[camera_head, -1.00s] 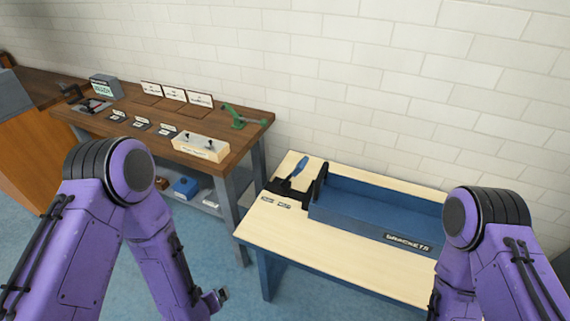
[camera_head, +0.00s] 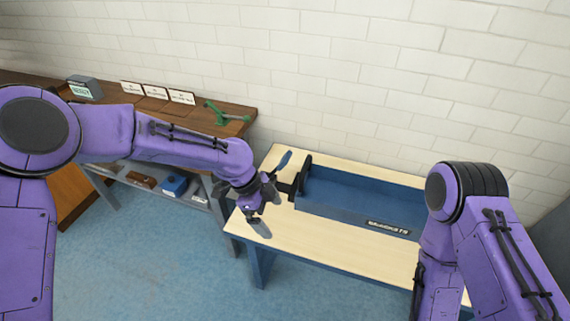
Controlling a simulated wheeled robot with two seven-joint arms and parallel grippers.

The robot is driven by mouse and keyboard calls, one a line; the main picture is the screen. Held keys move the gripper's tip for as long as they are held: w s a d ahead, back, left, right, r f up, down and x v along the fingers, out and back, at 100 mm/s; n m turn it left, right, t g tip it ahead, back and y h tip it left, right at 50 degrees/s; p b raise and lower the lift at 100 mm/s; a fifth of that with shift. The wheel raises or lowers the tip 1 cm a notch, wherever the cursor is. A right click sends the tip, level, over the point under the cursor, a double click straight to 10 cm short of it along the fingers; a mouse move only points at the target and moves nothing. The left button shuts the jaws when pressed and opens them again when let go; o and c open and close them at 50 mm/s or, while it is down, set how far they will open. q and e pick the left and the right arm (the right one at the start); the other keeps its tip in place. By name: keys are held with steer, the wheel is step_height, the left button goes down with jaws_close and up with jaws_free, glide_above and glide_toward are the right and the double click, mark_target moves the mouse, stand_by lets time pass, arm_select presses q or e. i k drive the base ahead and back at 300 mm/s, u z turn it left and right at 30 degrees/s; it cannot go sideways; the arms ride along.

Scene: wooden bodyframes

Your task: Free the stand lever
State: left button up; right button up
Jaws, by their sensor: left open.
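A lever with a blue handle (camera_head: 284,161) stands tilted up on a black mount (camera_head: 287,187) at the left end of the light table. The mount sits beside the blue bracket tray (camera_head: 355,213). My left gripper (camera_head: 260,226) is open and empty, over the table's front left corner. It is just left of and in front of the lever, apart from its handle in the picture. My left wrist hides part of the mount and the small labels there. My right arm (camera_head: 462,240) is at the lower right; its gripper is not in view.
The light wooden table (camera_head: 330,247) has bare room in front of the tray. A dark wooden bench (camera_head: 195,117) behind my left arm carries a green clamp-like tool (camera_head: 222,115), white cards (camera_head: 155,91) and a grey box (camera_head: 85,87). A white brick wall stands behind.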

mark_target(284, 162)
steer(key=i, duration=1)
